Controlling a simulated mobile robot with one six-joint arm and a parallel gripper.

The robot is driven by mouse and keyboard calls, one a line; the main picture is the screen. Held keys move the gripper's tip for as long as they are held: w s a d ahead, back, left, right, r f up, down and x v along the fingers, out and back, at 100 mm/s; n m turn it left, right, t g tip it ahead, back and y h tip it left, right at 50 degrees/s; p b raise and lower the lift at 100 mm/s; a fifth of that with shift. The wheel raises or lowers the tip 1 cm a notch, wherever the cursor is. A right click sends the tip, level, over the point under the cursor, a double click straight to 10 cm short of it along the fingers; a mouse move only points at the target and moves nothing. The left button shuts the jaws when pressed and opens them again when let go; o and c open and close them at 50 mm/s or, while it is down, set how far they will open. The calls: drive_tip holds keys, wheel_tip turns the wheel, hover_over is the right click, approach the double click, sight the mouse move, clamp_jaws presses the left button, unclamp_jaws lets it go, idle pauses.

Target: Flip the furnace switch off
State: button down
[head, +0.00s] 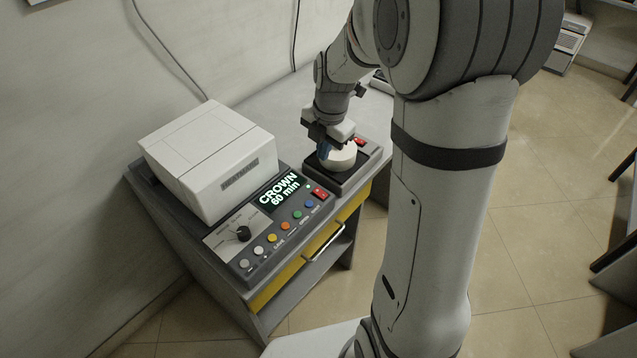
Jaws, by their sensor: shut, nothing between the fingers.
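The furnace (210,160) is a white box at the left of the table, with a grey control panel in front. Its display (280,192) reads "CROWN 60 min". A small red switch (318,193) sits at the panel's right end; its rocker position is too small to tell. My gripper (324,151) is shut and empty, pointing down above the black unit right of the panel, beside a white rounded piece (338,158). It is behind and a little right of the red switch, apart from it. Part of the fingertips is hard to make out.
The black unit (352,178) has its own red button (361,142). The panel also holds a black knob (243,233) and a row of coloured buttons (285,226). The table (262,112) has bare room behind the furnace. A wall stands at the left.

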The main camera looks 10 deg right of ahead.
sight(317, 191)
drive_tip(key=f, duration=0.4)
drive_tip(key=w+f+p, duration=0.1)
drive_tip(key=f, duration=0.3)
drive_tip(key=a+f+p, duration=0.1)
drive_tip(key=f, duration=0.4)
drive_tip(key=shift+w+f, duration=0.1)
drive_tip(key=shift+w, duration=0.05)
drive_tip(key=shift+f, duration=0.2)
